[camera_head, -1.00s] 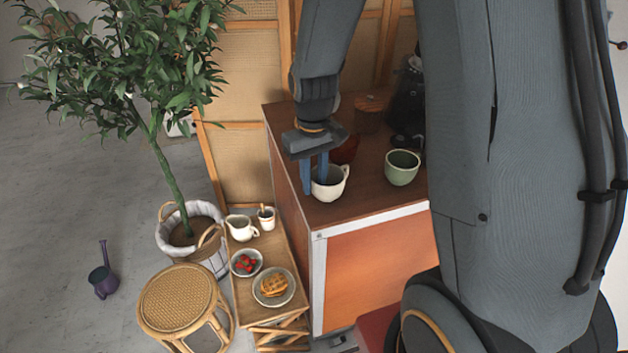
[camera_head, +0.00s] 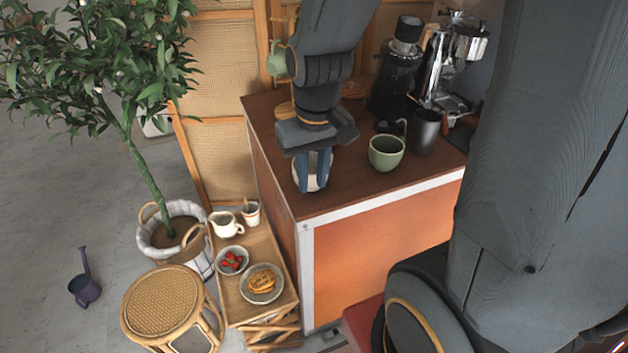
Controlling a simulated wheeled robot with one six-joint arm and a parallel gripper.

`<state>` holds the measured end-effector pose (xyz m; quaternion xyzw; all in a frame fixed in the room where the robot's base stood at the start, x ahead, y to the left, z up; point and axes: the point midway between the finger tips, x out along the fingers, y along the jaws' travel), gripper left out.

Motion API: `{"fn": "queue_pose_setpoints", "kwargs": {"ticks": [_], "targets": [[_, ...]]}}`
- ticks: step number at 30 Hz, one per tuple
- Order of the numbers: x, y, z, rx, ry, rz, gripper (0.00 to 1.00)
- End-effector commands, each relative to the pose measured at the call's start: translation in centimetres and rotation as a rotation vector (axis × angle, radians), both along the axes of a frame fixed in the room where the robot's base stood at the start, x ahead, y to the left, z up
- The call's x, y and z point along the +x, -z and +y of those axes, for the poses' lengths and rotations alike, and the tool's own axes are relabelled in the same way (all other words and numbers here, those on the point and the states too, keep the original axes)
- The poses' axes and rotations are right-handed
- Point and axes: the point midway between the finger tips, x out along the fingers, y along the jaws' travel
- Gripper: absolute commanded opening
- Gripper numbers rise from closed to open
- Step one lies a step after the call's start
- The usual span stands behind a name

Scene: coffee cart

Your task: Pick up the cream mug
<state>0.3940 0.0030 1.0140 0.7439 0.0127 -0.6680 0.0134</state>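The cream mug (camera_head: 311,182) stands on the brown top of the coffee cart (camera_head: 345,195), near its left front corner. My gripper (camera_head: 313,188) points down at the mug, with its two blue fingers in front of it and covering much of it. The fingers are apart. I cannot tell whether they touch the mug or whether one is inside it. The mug looks upright, and its handle is hidden.
A green mug (camera_head: 386,152) stands just right of my gripper, with a dark metal cup (camera_head: 425,132) beyond it. A grinder (camera_head: 397,75) and an espresso machine (camera_head: 452,65) are behind. A low tray table (camera_head: 236,299) with food is left of the cart.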

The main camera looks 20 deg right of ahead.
Motion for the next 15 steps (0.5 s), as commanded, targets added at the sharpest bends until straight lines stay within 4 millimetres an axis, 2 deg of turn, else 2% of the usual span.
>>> {"fn": "queue_pose_setpoints", "kwargs": {"ticks": [1, 3, 8, 11, 15], "targets": [[-1.2, 0.4, -0.1, 0.002, 0.017, -0.011, 0.23], [-2.1, 0.7, -0.2, 0.004, 0.032, -0.023, 0.23], [-2.2, 2.1, -0.2, 0.006, 0.051, -0.018, 0.27], [-0.8, 1.4, -0.2, 0.013, 0.121, -0.008, 0.27], [3.1, 0.1, -0.2, 0.031, 0.331, 0.024, 0.27]]}}
